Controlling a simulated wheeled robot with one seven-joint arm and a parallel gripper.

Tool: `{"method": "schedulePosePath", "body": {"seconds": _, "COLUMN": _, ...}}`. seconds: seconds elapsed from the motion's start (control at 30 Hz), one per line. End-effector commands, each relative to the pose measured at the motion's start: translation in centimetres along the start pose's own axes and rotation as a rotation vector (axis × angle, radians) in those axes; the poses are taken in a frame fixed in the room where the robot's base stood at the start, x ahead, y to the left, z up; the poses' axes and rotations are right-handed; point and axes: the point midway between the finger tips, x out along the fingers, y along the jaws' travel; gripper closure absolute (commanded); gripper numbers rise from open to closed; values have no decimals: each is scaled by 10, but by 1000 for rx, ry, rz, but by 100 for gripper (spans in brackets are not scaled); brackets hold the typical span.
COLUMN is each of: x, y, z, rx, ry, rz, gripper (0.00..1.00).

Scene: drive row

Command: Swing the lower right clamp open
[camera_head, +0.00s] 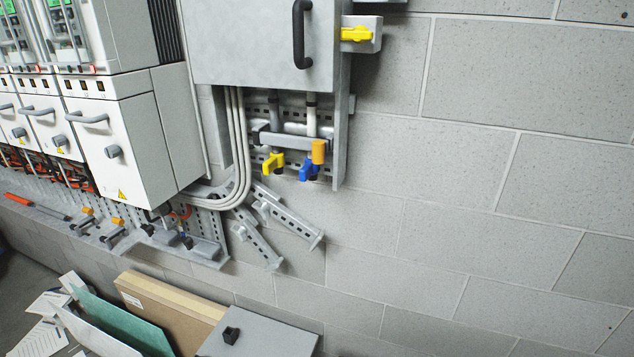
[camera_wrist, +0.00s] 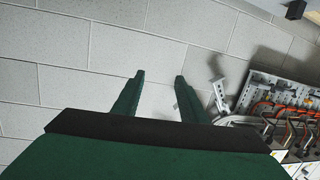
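In the head view, a grey crossbar (camera_head: 292,141) with an orange block (camera_head: 318,151) at its right end spans two vertical pipes below a grey cabinet. Below it are a yellow handle (camera_head: 273,163) and, to its right, a blue handle (camera_head: 308,172). I cannot tell for certain which part is the lower right clamp. In the wrist view, my gripper (camera_wrist: 160,76) is open and empty, its two dark green fingers apart in front of the block wall. No clamp shows clearly there. My gripper is not in the head view.
Grey slotted brackets (camera_head: 292,219) stick out below the cabinet (camera_head: 265,45); a white bracket shows in the wrist view (camera_wrist: 219,95). A yellow rotary handle (camera_head: 355,34) is on the cabinet's right side. White drive units (camera_head: 125,140) stand left. Boards and a grey box (camera_head: 262,338) are below. The right wall is bare.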

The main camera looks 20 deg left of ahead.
Motion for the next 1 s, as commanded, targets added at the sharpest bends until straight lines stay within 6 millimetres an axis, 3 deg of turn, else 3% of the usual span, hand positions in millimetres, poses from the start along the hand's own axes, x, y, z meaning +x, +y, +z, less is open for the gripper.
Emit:
{"method": "schedulePosePath", "body": {"seconds": 0.03, "x": 15, "y": -2, "z": -16, "rx": -5, "ry": 17, "rz": -4, "gripper": 61}}
{"method": "schedulePosePath", "body": {"seconds": 0.2, "x": 55, "y": -10, "z": -58, "rx": -20, "ry": 38, "rz": -11, "gripper": 61}}
{"method": "schedulePosePath", "body": {"seconds": 0.5, "x": 106, "y": -28, "z": -147, "rx": -34, "ry": 73, "rz": -22, "gripper": 61}}
{"method": "schedulePosePath", "body": {"seconds": 0.73, "x": 126, "y": -42, "z": -224, "rx": -30, "ry": 101, "rz": -25, "gripper": 61}}
{"method": "schedulePosePath", "body": {"seconds": 1.0, "x": 128, "y": -58, "z": -317, "rx": -8, "ry": 131, "rz": -30, "gripper": 61}}
